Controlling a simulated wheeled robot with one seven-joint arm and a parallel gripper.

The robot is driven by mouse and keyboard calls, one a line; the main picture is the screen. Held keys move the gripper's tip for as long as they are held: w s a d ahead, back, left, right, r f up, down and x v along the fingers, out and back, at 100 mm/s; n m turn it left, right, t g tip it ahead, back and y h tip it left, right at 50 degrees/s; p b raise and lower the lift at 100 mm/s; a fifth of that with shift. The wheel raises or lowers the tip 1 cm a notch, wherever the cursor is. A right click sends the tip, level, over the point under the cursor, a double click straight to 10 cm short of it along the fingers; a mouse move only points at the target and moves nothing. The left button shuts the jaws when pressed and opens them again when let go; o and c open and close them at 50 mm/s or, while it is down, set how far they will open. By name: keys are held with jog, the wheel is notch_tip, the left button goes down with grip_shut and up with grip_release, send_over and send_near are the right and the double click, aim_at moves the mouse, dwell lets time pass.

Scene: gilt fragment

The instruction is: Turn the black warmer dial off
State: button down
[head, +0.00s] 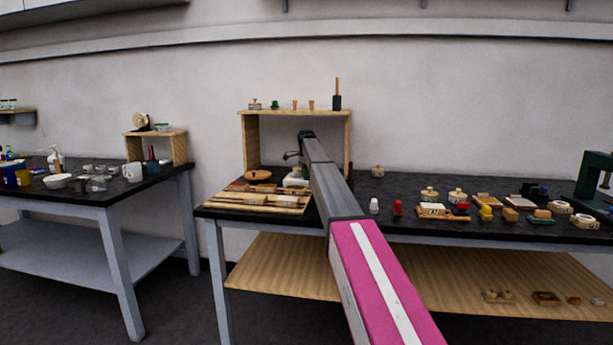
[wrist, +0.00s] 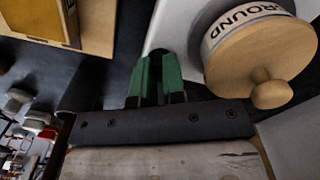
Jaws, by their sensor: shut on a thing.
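In the wrist view, my gripper (wrist: 158,78) has its green fingers close together at the edge of a white warmer (wrist: 172,28). The fingers are shut on the black dial (wrist: 161,54), of which only a dark bit shows at the fingertips. Which way the dial is turned cannot be seen. In the head view, the white warmer (head: 296,181) stands on the dark bench under the wooden shelf. My arm hides the gripper and the dial there.
A round jar labelled GROUND (wrist: 262,55), with a knobbed wooden lid, is close right of my fingers. A wooden board (head: 255,200) with tools lies left of the warmer. The wooden shelf (head: 249,145) stands around this spot. Several jars and blocks are on the bench to the right.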

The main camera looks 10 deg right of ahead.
jog(key=n, duration=0.6)
jog(key=shift+n, duration=0.3)
jog(key=n, duration=0.5)
jog(key=shift+n, duration=0.4)
jog(key=c, duration=1.5)
grip_release()
jog(key=shift+r, duration=0.15)
notch_tip(320, 180, up, 10)
jog(key=shift+r, duration=0.25)
